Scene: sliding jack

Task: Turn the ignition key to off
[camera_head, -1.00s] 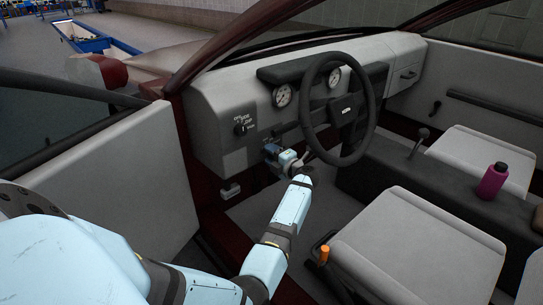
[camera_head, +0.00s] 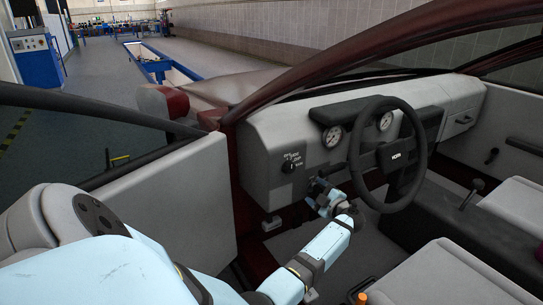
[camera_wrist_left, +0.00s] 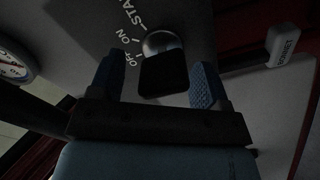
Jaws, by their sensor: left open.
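The black ignition key (camera_head: 288,167) is on the grey dashboard left of the steering wheel, beside small white lettering. In the left wrist view the black key (camera_wrist_left: 164,76) sits in a round silver lock, with OFF, ON and START to its left and above. I cannot tell for sure which mark it points to. My left gripper (camera_head: 318,186) is just right of and below the key in the head view. In the left wrist view its blue fingers (camera_wrist_left: 157,84) are open, one on each side of the key, with gaps to it. My right gripper is in no view.
The steering wheel (camera_head: 391,155) stands close to the right of my left gripper. A white labelled handle (camera_wrist_left: 288,46) is at the upper right of the wrist view. The grey open door (camera_head: 165,190) and dark red door frame (camera_head: 254,210) lie to the left.

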